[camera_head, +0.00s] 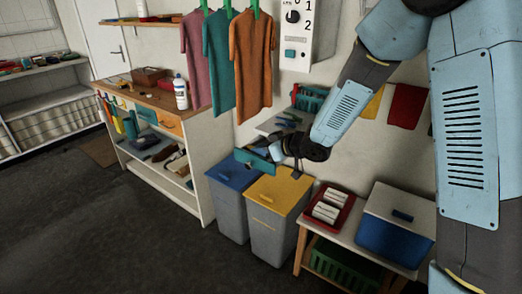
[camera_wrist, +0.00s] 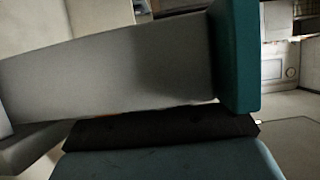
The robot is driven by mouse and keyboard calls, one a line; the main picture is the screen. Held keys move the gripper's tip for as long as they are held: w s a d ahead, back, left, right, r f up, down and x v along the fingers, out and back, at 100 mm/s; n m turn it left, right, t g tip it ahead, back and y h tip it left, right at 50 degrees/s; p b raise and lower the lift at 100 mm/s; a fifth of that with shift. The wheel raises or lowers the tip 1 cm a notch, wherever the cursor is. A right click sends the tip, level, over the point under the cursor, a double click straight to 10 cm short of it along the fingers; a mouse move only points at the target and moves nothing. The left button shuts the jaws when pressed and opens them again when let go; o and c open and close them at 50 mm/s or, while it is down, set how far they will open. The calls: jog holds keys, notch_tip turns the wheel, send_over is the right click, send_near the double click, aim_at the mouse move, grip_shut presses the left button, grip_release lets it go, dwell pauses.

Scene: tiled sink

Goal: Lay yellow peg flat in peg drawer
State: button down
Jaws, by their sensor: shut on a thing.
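My gripper (camera_head: 282,155) is low above the bins, reaching left from a black wrist. A teal panel (camera_head: 258,162) is right at its jaws. In the wrist view a teal upright piece (camera_wrist: 235,55) stands at the end of a long grey tapering piece (camera_wrist: 110,75), close in front of the camera. It looks like a drawer front and side, but I cannot be sure. The jaws are shut; what lies between them is hidden. I cannot make out a yellow peg in either view. An orange drawer front (camera_head: 170,122) is on the wooden workbench (camera_head: 150,96).
A blue-lidded bin (camera_head: 233,174) and a yellow-lidded bin (camera_head: 278,192) stand below my gripper. To the right, a low table holds a red tray (camera_head: 331,212) and a blue-and-white box (camera_head: 395,225). Shirts (camera_head: 250,65) hang above. The floor (camera_head: 100,220) in front is clear.

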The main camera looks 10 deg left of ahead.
jog(key=shift+s+f, duration=0.1)
jog(key=shift+f, duration=0.15)
